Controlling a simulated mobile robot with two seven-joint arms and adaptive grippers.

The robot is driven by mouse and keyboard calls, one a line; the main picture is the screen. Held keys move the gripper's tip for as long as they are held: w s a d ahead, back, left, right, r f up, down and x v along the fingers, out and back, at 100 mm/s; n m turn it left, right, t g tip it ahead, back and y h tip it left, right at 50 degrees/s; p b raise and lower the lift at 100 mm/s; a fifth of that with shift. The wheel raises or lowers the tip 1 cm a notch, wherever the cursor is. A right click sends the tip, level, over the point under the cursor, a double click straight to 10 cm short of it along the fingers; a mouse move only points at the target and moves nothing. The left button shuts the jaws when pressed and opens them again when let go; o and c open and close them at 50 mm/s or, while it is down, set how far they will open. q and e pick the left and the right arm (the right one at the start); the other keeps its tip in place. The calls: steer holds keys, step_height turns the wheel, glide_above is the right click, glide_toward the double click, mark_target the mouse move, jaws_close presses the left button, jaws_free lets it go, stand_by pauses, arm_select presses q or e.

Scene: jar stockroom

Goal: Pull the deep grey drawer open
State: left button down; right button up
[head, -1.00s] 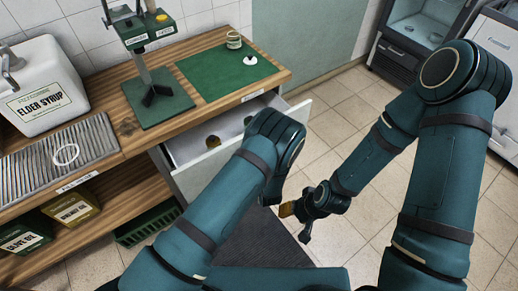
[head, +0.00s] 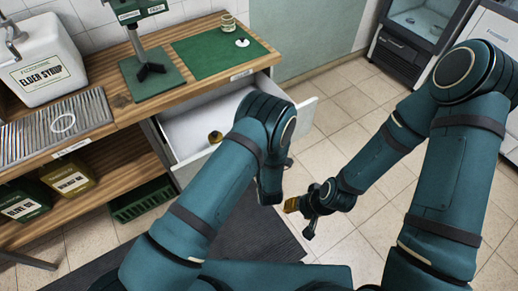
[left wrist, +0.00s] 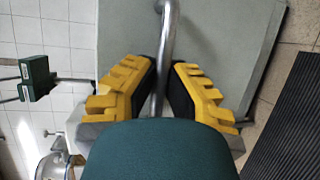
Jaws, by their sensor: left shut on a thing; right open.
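The deep grey drawer (head: 185,132) is pulled out from under the wooden counter in the head view, its pale inside showing. A small brassy round thing (head: 215,137) is in it. In the left wrist view, my left gripper (left wrist: 166,75) has its yellow, black-padded fingers on either side of the metal bar handle (left wrist: 167,30), shut on it. The grey drawer front (left wrist: 225,40) is behind the bar. In the head view my left forearm hides the left gripper and much of the drawer front. My right gripper (head: 302,212) is open and empty above the floor, right of the drawer.
The counter holds an elder syrup container (head: 42,62), a drip grate (head: 55,122), a green stand (head: 150,80) and a green mat (head: 218,50). Oil tins (head: 68,178) and a green crate (head: 140,200) are below. Tiled floor (head: 345,150) is clear to the right.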

arm_select(q)
steer(key=shift+d, duration=0.2)
steer(key=c, duration=1)
jaws_free()
steer(key=shift+a, duration=0.1)
step_height(320, 180, up, 10)
steer(key=shift+r, duration=0.1)
steer(key=s+a+f+m+g, duration=0.1)
steer(key=a+f+m+g+h, duration=0.1)
steer(key=f+m, duration=0.1)
steer(key=s+a+f+m+g, duration=0.1)
steer(key=f, duration=0.1)
steer(key=shift+s+a+g+h, duration=0.15)
steer(key=shift+s+g+h, duration=0.15)
steer(key=shift+g+h, duration=0.1)
steer(key=s+a+f+m+g+h, duration=0.1)
steer(key=s+f+m+g+h, duration=0.1)
steer(key=s+m+g, duration=0.3)
steer(key=s+a+f+m+g+h, duration=0.2)
steer(key=s+m+g, duration=0.3)
steer(key=s+m, duration=0.6)
steer(key=s+h, duration=0.1)
steer(key=s, duration=0.3)
steer(key=shift+a+h, duration=0.3)
